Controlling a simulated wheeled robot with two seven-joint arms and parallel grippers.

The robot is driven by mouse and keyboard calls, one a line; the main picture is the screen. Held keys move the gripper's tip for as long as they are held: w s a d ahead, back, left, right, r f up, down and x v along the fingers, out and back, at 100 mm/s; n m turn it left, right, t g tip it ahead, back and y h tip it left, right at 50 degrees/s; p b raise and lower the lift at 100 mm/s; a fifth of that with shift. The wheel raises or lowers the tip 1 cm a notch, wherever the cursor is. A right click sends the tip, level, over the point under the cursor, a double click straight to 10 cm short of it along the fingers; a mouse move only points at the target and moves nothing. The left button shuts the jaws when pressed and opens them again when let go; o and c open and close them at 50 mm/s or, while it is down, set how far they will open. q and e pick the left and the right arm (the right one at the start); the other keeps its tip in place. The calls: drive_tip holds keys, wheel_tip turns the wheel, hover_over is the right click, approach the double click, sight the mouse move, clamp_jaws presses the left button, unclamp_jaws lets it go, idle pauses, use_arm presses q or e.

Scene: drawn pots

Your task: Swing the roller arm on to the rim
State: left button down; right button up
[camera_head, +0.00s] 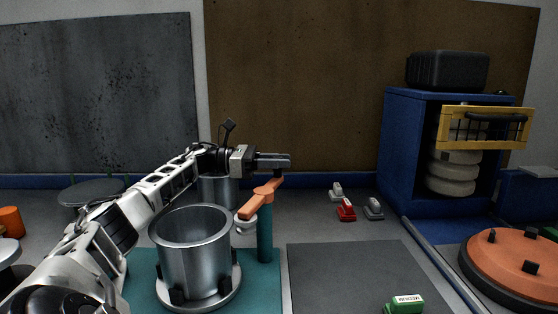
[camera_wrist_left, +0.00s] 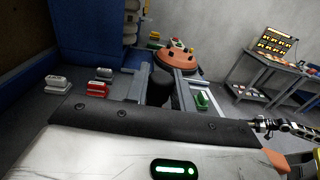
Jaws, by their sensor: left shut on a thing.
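The steel pot (camera_head: 193,255) stands upright on a round grey base with black clamps. To its right, a teal post (camera_head: 265,238) carries the orange roller arm (camera_head: 262,199). The pale roller (camera_head: 245,226) hangs under the arm's near end, close beside the right of the pot's rim (camera_head: 165,225); I cannot tell whether they touch. My left gripper (camera_head: 284,161) is shut on the arm's far end, behind the post. An orange part (camera_wrist_left: 275,160) shows at lower right in the left wrist view. What looks like my right gripper (camera_wrist_left: 262,126) is small there, its fingers unclear.
A grey mat (camera_head: 350,275) with a green block (camera_head: 405,304) lies to the right. Grey and red blocks (camera_head: 346,210) sit behind it. Another metal pot (camera_head: 218,190) stands behind.

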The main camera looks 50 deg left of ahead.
use_arm(q)
drive_tip(key=shift+r, duration=0.1)
drive_tip(key=c, duration=1.2)
unclamp_jaws()
use_arm(e)
drive_tip(key=shift+s+f, duration=0.1)
drive_tip(key=shift+s, duration=0.05)
drive_tip(key=shift+d, duration=0.1)
use_arm(q)
drive_tip(key=shift+s+a, duration=0.2)
drive_tip(key=b+v, duration=0.2)
drive_tip(key=v, duration=1.3)
drive_tip(key=shift+s+b, duration=0.2)
drive_tip(key=shift+b, duration=0.2)
use_arm(e)
drive_tip(key=shift+a+f, duration=0.35)
drive_tip(key=shift+f, duration=0.2)
use_arm(q)
drive_tip(key=shift+a, duration=0.1)
